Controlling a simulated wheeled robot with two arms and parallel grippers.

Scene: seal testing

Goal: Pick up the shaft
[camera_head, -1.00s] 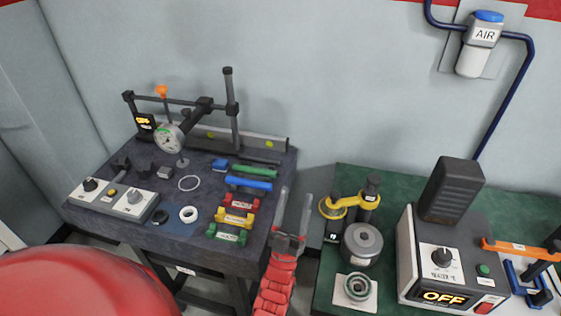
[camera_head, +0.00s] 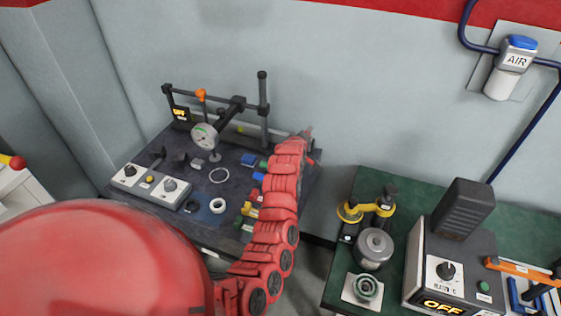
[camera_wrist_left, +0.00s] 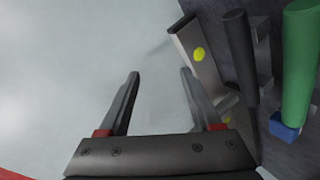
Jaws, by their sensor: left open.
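A dark grey rod (camera_wrist_left: 238,55) with a thinner end lies on the bench at the right of the left wrist view; it may be the shaft, but I cannot tell for sure. In the head view my red arm covers that part of the bench. My left gripper (camera_wrist_left: 160,74) is open and empty, its fingers pointing at the grey wall, with the rod to the right and outside them. In the head view the left gripper (camera_head: 306,133) is small and partly hidden at the bench's back right. My right gripper is not in view.
A green-handled tool (camera_wrist_left: 300,65) lies beside the rod. A grey bar (camera_wrist_left: 192,50) with yellow spots stands close to the right finger. The dial gauge stand (camera_head: 205,136) is at the left of the dark bench. A green table (camera_head: 385,265) with a heater stands right.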

